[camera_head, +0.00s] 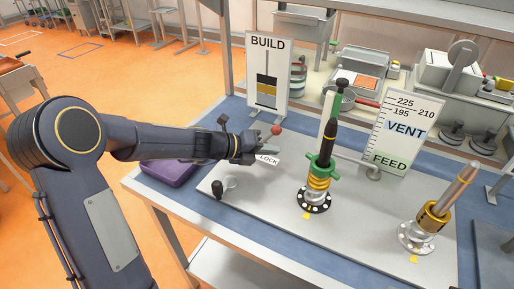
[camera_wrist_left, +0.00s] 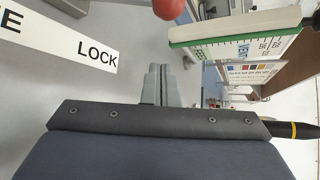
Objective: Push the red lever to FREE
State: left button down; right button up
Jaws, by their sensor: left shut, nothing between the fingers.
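The red lever shows as a red ball knob (camera_head: 276,130) just beyond my left gripper in the head view. The knob also shows at the top edge of the left wrist view (camera_wrist_left: 169,8), ahead of the fingertips, with a gap in the picture. Its shaft and base are mostly hidden. A white label (camera_head: 267,160) reading LOCK lies beside the gripper; in the left wrist view the label (camera_wrist_left: 60,38) shows LOCK and a cut-off E. FREE is not readable in full. My left gripper (camera_head: 260,142) is shut and empty, its fingers (camera_wrist_left: 160,68) pressed together.
A grey plate (camera_head: 270,212) on the blue table carries a green-and-brass screw column (camera_head: 319,172) and a brass-collared post (camera_head: 433,216). A BUILD sign (camera_head: 268,70) and a VENT/FEED sign (camera_head: 404,130) stand behind. A small black knob (camera_head: 217,189) is at the front left.

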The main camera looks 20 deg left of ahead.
aim_at(269, 136)
pick_arm(q)
jog(key=x, duration=0.4)
jog(key=shift+s, duration=0.1)
pick_arm(e)
jog(key=shift+f, duration=0.15)
pick_arm(q)
jog(key=shift+w+a+r+p, duration=0.55)
jog(key=shift+w+a+r, duration=0.25)
jog(key=shift+a, duration=0.25)
jog(key=shift+w+a+r, duration=0.2)
jog(key=shift+w+a, duration=0.15)
jog(key=shift+a, duration=0.05)
pick_arm(e)
jog(key=shift+r, duration=0.75)
jog(key=shift+r, duration=0.1)
pick_arm(q)
jog(key=shift+a+r+h+p, duration=0.2)
jog(key=shift+a+h+p, duration=0.1)
jog(key=shift+p, duration=0.15)
pick_arm(e)
jog(key=shift+r, duration=0.25)
